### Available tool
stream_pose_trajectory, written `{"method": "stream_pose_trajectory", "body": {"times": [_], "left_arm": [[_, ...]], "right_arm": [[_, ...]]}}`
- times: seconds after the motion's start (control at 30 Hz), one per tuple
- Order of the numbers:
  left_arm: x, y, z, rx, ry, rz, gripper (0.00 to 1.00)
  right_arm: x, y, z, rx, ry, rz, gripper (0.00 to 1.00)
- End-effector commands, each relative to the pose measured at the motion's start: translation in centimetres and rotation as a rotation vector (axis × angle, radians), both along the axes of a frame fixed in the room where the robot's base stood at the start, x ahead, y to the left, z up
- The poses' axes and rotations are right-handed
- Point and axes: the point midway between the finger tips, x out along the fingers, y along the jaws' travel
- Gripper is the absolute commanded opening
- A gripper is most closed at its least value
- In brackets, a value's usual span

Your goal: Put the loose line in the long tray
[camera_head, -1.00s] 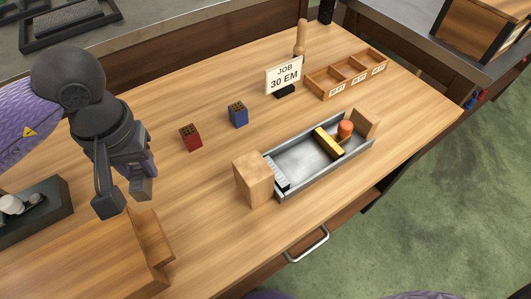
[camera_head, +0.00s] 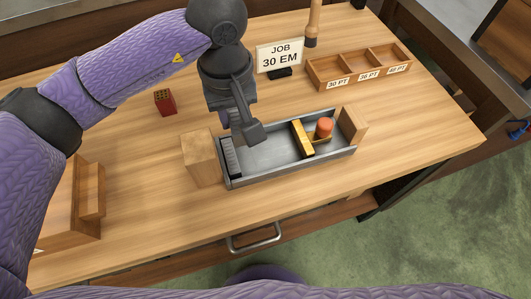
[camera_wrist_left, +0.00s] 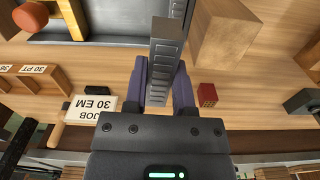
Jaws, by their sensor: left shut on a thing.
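The long tray (camera_head: 275,171) is a grey metal channel on the table. A striped grey row (camera_head: 230,158) sits inside its left end; a brass bar (camera_head: 302,138) and an orange knob (camera_head: 324,127) are toward its right. My left gripper (camera_head: 245,132) is above the tray's left part, pointing down. In the left wrist view its purple fingers (camera_wrist_left: 165,85) are shut on the loose line (camera_wrist_left: 164,50), a narrow grey bar with a ladder-like side. In the head view the line is hard to make out behind the gripper. My right gripper is not in view.
A wooden block (camera_head: 202,158) stands at the tray's left end, another (camera_head: 352,124) at its right. Behind are a red block (camera_head: 165,102), a "JOB 30 EM" sign (camera_head: 280,55) and a labelled three-compartment wooden tray (camera_head: 345,83). A wooden box (camera_head: 72,215) is at left.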

Motion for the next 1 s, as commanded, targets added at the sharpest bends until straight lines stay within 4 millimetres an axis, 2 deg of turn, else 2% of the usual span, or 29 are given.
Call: {"method": "stream_pose_trajectory", "body": {"times": [0.1, 0.17, 0.23, 0.4, 0.57, 0.7, 1.0], "left_arm": [[0.4, -2.1, -0.7, 0.004, -0.001, 0.042, 0.00], [0.5, -2.7, -1.0, 0.007, -0.002, 0.060, 0.00], [0.5, -3.2, -2.1, 0.009, 0.001, 0.072, 0.00], [0.5, -3.2, -6.3, 0.010, 0.002, 0.077, 0.00], [0.5, -3.2, -8.3, 0.010, 0.001, 0.075, 0.00], [0.4, -3.2, -10.9, 0.011, 0.001, 0.076, 0.00], [0.5, -3.2, -11.2, 0.010, -0.003, 0.074, 0.00]], "right_arm": [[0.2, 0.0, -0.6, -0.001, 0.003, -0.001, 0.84], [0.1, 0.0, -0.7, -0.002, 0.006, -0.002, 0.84], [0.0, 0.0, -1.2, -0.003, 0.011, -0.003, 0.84], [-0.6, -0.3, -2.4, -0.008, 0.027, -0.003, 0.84], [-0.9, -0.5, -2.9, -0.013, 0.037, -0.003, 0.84], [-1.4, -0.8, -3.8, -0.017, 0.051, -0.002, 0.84], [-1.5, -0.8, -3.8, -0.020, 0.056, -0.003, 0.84]]}}
